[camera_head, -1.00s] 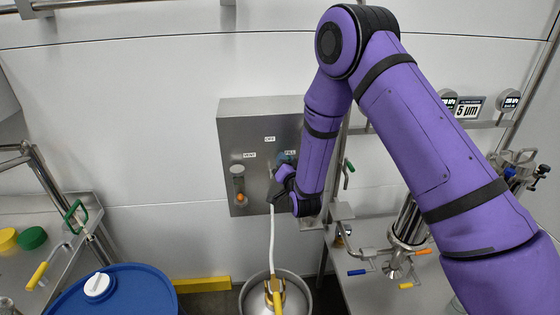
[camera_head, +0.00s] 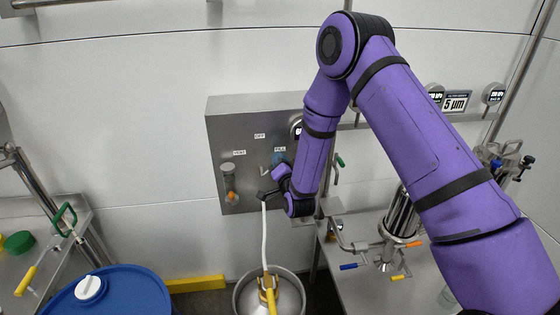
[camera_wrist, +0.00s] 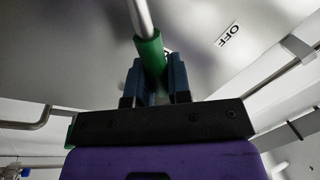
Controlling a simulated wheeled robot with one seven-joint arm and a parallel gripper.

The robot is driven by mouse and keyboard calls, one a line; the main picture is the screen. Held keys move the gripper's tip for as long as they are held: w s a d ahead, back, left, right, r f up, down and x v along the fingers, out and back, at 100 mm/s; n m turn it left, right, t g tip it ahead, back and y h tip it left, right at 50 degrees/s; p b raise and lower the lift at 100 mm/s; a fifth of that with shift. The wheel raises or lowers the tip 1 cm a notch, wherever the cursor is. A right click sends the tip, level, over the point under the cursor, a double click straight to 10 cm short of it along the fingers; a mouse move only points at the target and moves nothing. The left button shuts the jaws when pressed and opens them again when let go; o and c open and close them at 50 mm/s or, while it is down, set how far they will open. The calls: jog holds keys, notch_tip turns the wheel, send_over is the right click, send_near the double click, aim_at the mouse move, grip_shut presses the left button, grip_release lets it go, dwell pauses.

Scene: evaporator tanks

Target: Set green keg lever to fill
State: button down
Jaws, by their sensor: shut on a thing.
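A grey valve panel (camera_head: 243,180) on the wall bears the labels VENT (camera_head: 239,152), OFF (camera_head: 259,136) and FILL (camera_head: 280,149), left to right. In the wrist view my gripper (camera_wrist: 155,78) is shut on the green lever (camera_wrist: 150,50), whose metal shaft runs up out of the picture.
A white hose (camera_head: 265,235) runs from just below my gripper to a steel keg (camera_head: 240,298). A blue barrel (camera_head: 130,290) stands at lower left. Steel filter piping (camera_head: 400,215) is at right.

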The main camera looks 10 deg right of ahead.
jog(key=c, duration=1.1)
grip_release()
jog(key=s, duration=0.3)
jog(key=s+d+f, duration=0.1)
jog(key=s, duration=0.6)
jog(key=shift+s+d+f, duration=0.3)
